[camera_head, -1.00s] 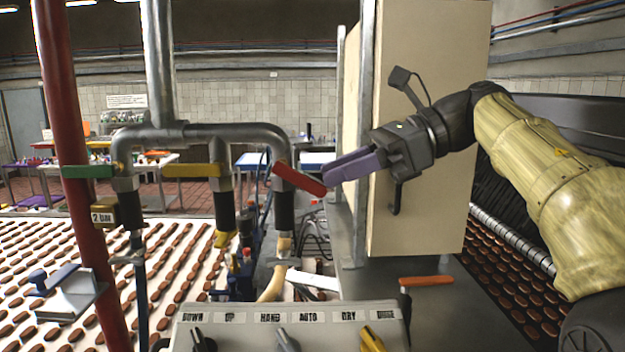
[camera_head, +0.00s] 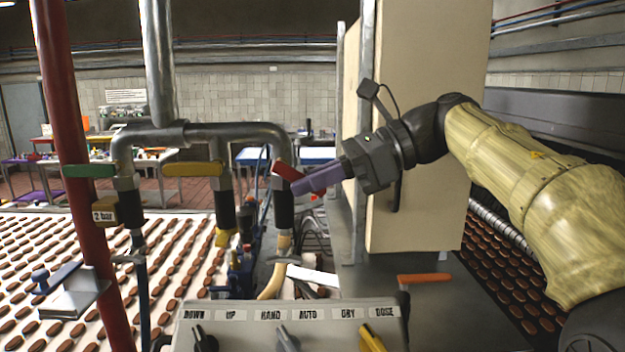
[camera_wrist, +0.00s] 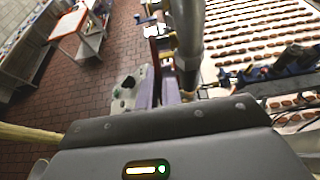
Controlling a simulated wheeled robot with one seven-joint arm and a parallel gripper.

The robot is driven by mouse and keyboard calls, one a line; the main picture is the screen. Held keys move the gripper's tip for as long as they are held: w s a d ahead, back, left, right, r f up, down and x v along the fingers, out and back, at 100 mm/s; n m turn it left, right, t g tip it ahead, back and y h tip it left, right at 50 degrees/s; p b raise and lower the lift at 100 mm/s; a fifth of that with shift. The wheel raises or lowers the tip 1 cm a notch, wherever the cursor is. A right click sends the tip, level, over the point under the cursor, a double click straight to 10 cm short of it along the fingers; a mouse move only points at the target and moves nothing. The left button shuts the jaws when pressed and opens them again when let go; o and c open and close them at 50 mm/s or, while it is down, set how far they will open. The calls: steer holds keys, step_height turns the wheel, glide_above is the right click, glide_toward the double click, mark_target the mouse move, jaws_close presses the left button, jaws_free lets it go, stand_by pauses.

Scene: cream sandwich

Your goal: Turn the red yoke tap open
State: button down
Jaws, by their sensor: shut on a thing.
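The red tap handle (camera_head: 286,171) sits on the rightmost drop of the grey overhead pipe, above a black sleeve. My gripper (camera_head: 303,185) has purple fingers and is shut on the outer end of the red handle, reaching in from the right.
A green handle (camera_head: 88,171) and a yellow handle (camera_head: 192,169) sit on the other drops to the left. A red upright pipe (camera_head: 75,130) stands at far left. A beige cabinet (camera_head: 425,120) stands behind my gripper. A switch panel (camera_head: 290,330) is below.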

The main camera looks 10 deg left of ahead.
steer(key=shift+f+b, duration=0.15)
steer(key=shift+b, duration=0.3)
steer(key=f+y+b, duration=0.1)
steer(key=y+b, duration=0.1)
steer(key=b, duration=0.3)
steer(key=shift+a+f, duration=0.1)
steer(key=shift+a, duration=0.1)
steer(key=y+b, duration=0.1)
steer(key=b, duration=0.3)
steer(key=a+g+y+b, duration=0.1)
steer(key=y+b, duration=0.1)
steer(key=b, duration=0.2)
steer(key=f+y+b, duration=0.1)
steer(key=b, duration=0.4)
steer(key=shift+s+a+g+y, duration=0.15)
steer(key=shift+s+g+y, duration=0.05)
steer(key=shift+g+y, duration=0.2)
steer(key=shift+a+r+y+b, duration=0.1)
steer(key=shift+r+y+b, duration=0.05)
steer(key=shift+y+b, duration=0.3)
steer(key=c, duration=1.6)
jaws_free()
